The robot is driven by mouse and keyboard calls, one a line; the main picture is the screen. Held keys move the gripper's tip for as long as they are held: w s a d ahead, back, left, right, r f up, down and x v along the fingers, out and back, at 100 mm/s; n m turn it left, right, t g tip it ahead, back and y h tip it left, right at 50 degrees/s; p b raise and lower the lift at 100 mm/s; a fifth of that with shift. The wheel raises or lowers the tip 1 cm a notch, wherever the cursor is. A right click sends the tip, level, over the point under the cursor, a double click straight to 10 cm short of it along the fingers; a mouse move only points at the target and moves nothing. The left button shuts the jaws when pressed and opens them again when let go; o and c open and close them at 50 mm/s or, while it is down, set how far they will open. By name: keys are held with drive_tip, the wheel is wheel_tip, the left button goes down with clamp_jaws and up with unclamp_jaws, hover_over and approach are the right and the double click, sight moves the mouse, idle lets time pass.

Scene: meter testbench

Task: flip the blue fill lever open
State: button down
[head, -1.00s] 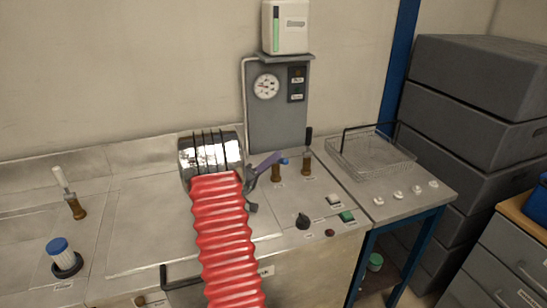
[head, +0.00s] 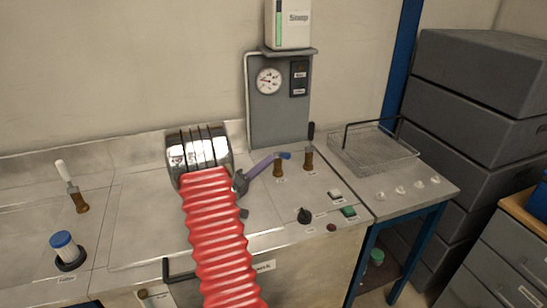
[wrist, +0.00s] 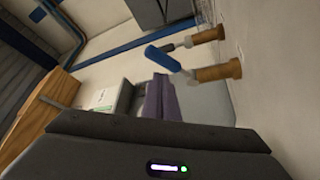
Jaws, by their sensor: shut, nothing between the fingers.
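The blue fill lever (head: 286,155) sits on a brass valve (head: 278,168) standing on the bench top, below the gauge panel. In the wrist view the blue lever (wrist: 163,59) sticks out sideways from its brass fitting (wrist: 218,72). My gripper (head: 273,158) is shut and empty, its purple-grey fingers just left of the lever in the head view. In the wrist view the shut fingers (wrist: 158,88) point toward the lever, with the tips close below it. I cannot tell whether they touch it.
A second brass valve with a black lever (head: 311,131) stands to the right. Behind is a grey panel with a gauge (head: 268,81). A wire basket (head: 372,150) stands right. A knob (head: 304,216) and buttons are in front. A white-handled valve (head: 64,170) stands far left.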

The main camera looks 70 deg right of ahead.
drive_tip(key=w+a, duration=0.5)
drive_tip(key=a, duration=0.6)
drive_tip(key=shift+r, duration=0.2)
drive_tip(key=shift+w, duration=0.1)
drive_tip(key=a+r+n+t+y, duration=0.2)
drive_tip(key=a+y, duration=0.4)
drive_tip(key=a, duration=1)
drive_tip(key=s+a+r+n+t+y, duration=0.1)
drive_tip(key=a+r+n+t+y, duration=0.2)
drive_tip(key=a, duration=1.4)
drive_tip(key=s+a+r+n+t+y, duration=0.1)
drive_tip(key=a+n+t+y, duration=0.4)
drive_tip(key=a, duration=1.2)
drive_tip(key=r+t+y, duration=0.1)
drive_tip(key=t+y, duration=0.3)
drive_tip(key=y, duration=0.1)
drive_tip(key=shift+s+r+n, duration=0.25)
drive_tip(key=shift+r+n, duration=0.05)
